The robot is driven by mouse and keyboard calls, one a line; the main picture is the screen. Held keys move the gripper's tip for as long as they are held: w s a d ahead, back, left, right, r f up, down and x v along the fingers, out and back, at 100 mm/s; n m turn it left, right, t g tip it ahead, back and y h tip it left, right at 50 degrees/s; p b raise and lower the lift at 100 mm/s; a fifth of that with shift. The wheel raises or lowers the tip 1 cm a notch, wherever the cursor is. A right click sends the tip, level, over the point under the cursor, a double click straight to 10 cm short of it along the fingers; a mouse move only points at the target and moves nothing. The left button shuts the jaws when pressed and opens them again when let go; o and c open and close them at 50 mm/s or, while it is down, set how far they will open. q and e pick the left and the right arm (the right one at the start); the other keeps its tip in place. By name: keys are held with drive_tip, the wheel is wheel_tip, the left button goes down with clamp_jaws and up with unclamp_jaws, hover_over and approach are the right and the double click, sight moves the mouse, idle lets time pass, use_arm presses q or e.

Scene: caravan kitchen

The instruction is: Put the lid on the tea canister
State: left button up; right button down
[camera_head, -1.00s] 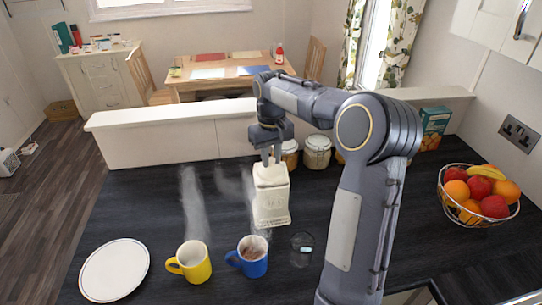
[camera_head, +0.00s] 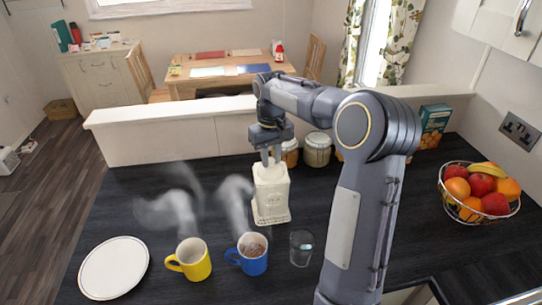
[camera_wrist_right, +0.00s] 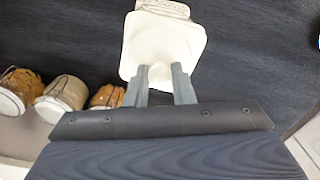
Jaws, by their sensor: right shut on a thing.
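The cream tea canister (camera_head: 271,200) stands upright on the dark counter in the head view. Its pale lid (camera_wrist_right: 160,50) shows from above in the right wrist view, lying over the top of the canister. My right gripper (camera_head: 271,162) points down at the top of the canister. It is shut on the lid's knob, which shows between the fingers in the right wrist view (camera_wrist_right: 160,82). Whether the lid is fully seated on the canister's rim cannot be told. My left gripper is not in view.
A blue mug (camera_head: 252,255), a yellow mug (camera_head: 194,262) and a glass (camera_head: 301,247) stand in front of the canister. A white plate (camera_head: 113,268) lies at the left. Jars (camera_head: 317,150) stand behind, a fruit basket (camera_head: 479,192) at the right. Steam rises above the mugs.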

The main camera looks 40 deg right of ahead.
sight(271, 159)
drive_tip(key=c, duration=1.5)
unclamp_jaws()
drive_tip(key=shift+r, duration=0.1)
drive_tip(key=shift+r+p, duration=0.9)
drive_tip(key=shift+r, duration=1)
wheel_tip(271, 159, up, 7)
